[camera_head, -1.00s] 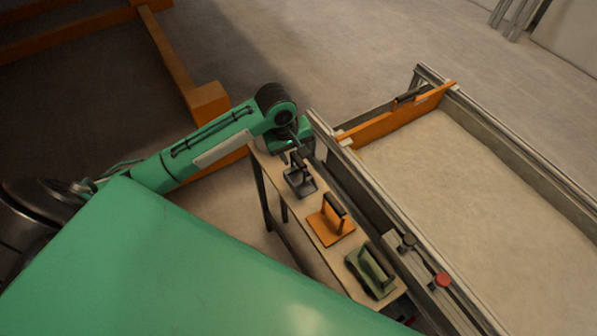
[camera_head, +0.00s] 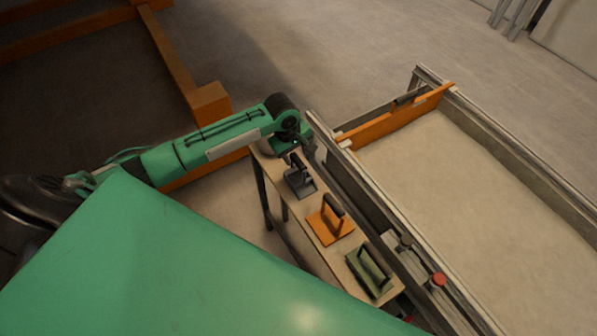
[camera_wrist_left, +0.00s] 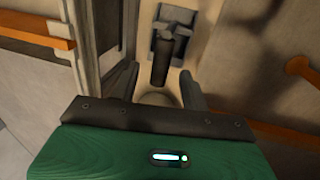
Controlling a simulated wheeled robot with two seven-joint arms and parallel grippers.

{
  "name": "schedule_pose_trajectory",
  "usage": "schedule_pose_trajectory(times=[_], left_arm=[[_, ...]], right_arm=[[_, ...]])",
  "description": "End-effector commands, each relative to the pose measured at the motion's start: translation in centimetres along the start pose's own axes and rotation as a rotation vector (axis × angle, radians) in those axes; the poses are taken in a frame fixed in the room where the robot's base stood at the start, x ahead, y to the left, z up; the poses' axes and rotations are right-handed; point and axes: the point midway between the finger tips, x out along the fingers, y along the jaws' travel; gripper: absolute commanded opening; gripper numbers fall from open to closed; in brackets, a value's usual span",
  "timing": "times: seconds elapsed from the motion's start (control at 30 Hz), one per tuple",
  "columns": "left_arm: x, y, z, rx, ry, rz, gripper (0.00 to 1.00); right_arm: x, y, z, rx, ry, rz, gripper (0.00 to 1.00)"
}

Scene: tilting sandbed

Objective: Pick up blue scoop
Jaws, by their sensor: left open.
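The scoop, a dark grey-blue tool with a black handle (camera_head: 299,181), stands on the narrow wooden shelf (camera_head: 329,251), at its far end. It also shows at the top of the left wrist view (camera_wrist_left: 168,46), its dark handle pointing toward my gripper. My left gripper (camera_head: 300,149) is at the far end of the shelf, close to the scoop's handle. In the left wrist view its two fingers (camera_wrist_left: 160,82) are apart, with the handle's end in the gap between them. I cannot tell whether either finger touches it. My right gripper is not in view.
An orange tool (camera_head: 329,226) and a green tool (camera_head: 368,270) stand nearer on the same shelf. The sandbed's metal rail (camera_head: 372,189) runs close along the shelf's right side. An orange board (camera_head: 385,120) crosses the sandbed's far end.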

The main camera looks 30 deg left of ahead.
Motion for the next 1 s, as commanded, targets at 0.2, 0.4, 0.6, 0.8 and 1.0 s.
schedule_pose_trajectory(times=[0.2, 0.4, 0.6, 0.8, 1.0], left_arm=[[2.6, -0.1, 0.4, -0.001, -0.002, -0.004, 0.46], [4.6, -0.1, 0.4, 0.001, 0.000, -0.001, 0.46], [4.9, -0.1, 0.4, 0.001, 0.000, -0.001, 0.46], [4.8, -0.1, 0.3, 0.001, 0.000, -0.001, 0.14], [4.8, -0.1, 0.3, 0.001, 0.000, -0.001, 0.00]], right_arm=[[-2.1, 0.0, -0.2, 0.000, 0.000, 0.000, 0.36], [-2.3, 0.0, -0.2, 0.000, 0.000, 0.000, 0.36], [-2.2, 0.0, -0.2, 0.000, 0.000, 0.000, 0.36], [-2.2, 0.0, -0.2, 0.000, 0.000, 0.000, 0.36], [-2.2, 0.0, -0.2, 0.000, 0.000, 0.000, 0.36]])
